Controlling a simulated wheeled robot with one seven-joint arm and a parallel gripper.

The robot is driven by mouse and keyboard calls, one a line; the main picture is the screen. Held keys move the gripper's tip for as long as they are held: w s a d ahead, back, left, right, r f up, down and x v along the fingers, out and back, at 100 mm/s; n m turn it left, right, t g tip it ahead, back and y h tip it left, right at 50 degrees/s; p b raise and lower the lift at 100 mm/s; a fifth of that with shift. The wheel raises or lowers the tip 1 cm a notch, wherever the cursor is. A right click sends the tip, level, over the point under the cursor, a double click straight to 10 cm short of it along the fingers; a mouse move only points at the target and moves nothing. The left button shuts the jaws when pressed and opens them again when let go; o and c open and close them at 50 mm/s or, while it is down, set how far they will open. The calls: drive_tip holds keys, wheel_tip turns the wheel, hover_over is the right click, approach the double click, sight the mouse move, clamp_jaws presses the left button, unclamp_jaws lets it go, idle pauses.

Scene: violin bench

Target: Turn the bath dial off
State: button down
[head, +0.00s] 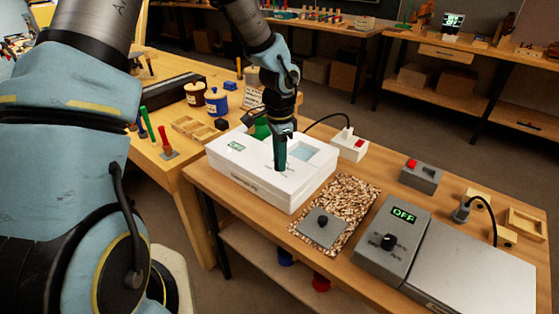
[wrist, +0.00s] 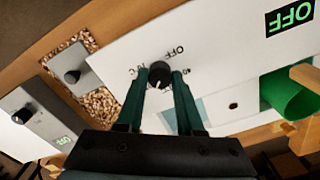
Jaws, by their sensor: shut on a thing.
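The white bath (head: 232,172) stands on the bench in the middle of the head view, with a water-coloured opening in its top. Its small black dial (wrist: 159,73) shows in the wrist view, with a white pointer line toward the lower left and an OFF mark just above right. The bath's display (wrist: 290,17) reads OFF in green, upside down in the wrist view. My gripper (head: 280,168) points down onto the bath top. Its two teal fingers (wrist: 162,78) are shut on the dial, one on each side. In the head view the fingers hide the dial.
A grey box (head: 323,222) with a knob sits on a speckled mat (head: 357,190). A grey unit (head: 392,262) with an OFF display stands at right. A white power block (head: 349,146) stands behind.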

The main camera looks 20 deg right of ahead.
drive_tip(key=n+b, duration=0.2)
drive_tip(key=n, duration=0.2)
drive_tip(key=shift+f+n, duration=0.1)
drive_tip(key=shift+n, duration=0.2)
drive_tip(key=n+b, duration=0.1)
drive_tip(key=n, duration=0.2)
drive_tip(key=shift+n, duration=0.3)
drive_tip(key=n+b, duration=0.1)
drive_tip(key=n, duration=0.3)
drive_tip(key=shift+n, duration=0.3)
drive_tip(key=n, duration=0.3)
drive_tip(key=shift+n, duration=0.3)
drive_tip(key=n+p, duration=0.1)
drive_tip(key=n, duration=0.3)
drive_tip(key=shift+r, duration=0.2)
drive_tip(key=n+p, duration=0.2)
drive_tip(key=n, duration=0.2)
drive_tip(key=n+p, duration=0.3)
drive_tip(key=n, duration=0.2)
drive_tip(key=shift+p, duration=0.3)
drive_tip(key=shift+n+p, duration=0.95)
drive_tip(key=shift+n, duration=0.75)
drive_tip(key=shift+f, duration=0.1)
